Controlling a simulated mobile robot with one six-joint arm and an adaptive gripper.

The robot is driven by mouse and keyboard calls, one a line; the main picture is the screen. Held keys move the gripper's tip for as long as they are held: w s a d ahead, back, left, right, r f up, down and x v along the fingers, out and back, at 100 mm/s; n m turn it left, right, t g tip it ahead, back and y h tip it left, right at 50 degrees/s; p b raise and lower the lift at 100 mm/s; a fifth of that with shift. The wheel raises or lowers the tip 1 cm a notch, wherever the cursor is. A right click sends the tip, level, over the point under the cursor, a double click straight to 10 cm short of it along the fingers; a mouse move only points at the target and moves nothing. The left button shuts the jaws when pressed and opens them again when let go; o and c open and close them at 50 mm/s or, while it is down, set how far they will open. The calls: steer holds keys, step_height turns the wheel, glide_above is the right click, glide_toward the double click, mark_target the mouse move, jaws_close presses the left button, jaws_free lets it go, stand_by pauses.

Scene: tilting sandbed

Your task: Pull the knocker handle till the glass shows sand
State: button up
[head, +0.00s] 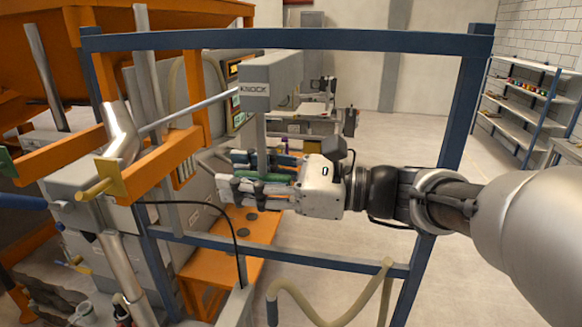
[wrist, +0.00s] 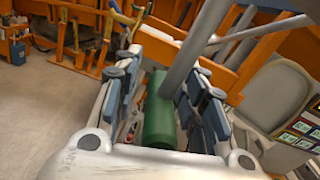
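The grey knocker box (head: 255,88), marked KNOCK, hangs near the top of the frame, with a grey bar below it. The green knocker handle (wrist: 160,112) is a cylinder lying between my gripper's two fingers in the wrist view. It shows partly between the fingers in the head view (head: 281,177). My gripper (head: 240,178) points left under the box. In the wrist view my gripper (wrist: 160,75) has its fingers apart on either side of the handle, with narrow gaps visible. I cannot make out a sight glass or sand in it.
A blue frame (head: 300,39) surrounds the work area, with a lower rail (head: 290,250). An orange hopper (head: 35,60) and lever parts stand at the left. A panel with lit displays (wrist: 303,130) is at the right in the wrist view. Shelves (head: 530,95) stand far right.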

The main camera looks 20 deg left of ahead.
steer(key=shift+a, duration=0.1)
steer(key=shift+c, duration=0.3)
jaws_close()
stand_by(0.5)
